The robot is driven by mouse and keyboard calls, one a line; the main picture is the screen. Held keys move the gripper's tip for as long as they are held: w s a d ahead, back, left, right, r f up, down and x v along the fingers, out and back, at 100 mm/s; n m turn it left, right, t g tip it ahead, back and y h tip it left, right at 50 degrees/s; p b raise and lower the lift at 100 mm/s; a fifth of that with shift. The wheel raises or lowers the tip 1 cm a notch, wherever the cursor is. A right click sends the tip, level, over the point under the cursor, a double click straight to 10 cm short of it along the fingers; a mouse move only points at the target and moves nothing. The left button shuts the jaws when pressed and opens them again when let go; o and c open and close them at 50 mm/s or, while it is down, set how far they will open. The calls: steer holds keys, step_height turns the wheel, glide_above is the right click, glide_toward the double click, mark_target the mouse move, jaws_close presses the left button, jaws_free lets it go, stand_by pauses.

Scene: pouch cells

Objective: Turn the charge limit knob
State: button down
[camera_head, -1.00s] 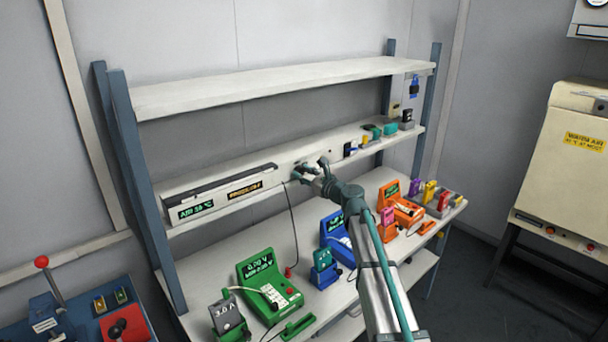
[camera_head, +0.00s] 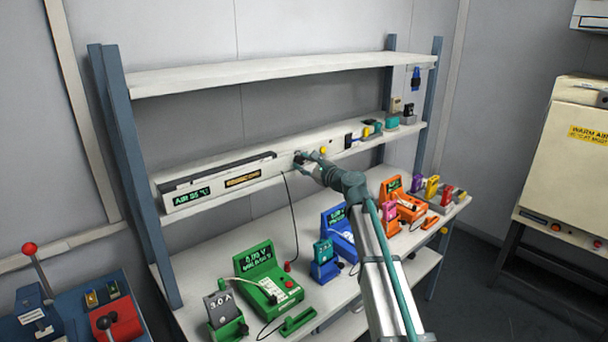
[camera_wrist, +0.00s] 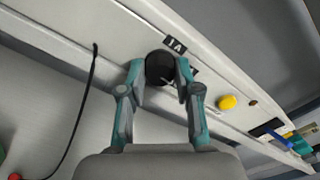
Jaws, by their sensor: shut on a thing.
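The charge limit knob (camera_wrist: 160,68) is a round black knob on the white front panel of the shelf unit. In the wrist view it sits between my two fingertips, beside a small dark label reading "14" (camera_wrist: 175,45). My gripper (camera_wrist: 160,76) is shut on the knob, one finger on each side. In the head view my gripper (camera_head: 303,163) reaches the panel, and it mostly hides the knob. A lit green display (camera_head: 187,198) and an amber display (camera_head: 243,179) are on the panel to the left.
A yellow button (camera_wrist: 228,103) is on the panel right of the knob. A black cable (camera_head: 292,215) hangs from the panel. Green (camera_head: 270,280), blue (camera_head: 340,235) and orange (camera_head: 405,205) devices stand on the bench below my arm.

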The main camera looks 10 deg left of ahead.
steer(key=n+b, duration=0.3)
steer(key=b, duration=0.1)
steer(key=shift+f+n+b, duration=0.3)
steer(key=shift+n+b, duration=0.1)
steer(key=n+b, duration=0.3)
steer(key=b, duration=0.1)
steer(key=shift+r, duration=0.2)
steer(key=shift+r+n, duration=0.1)
steer(key=shift+n, duration=0.2)
steer(key=c, duration=0.8)
jaws_free()
steer(key=shift+s, duration=0.1)
steer(key=v, duration=1.2)
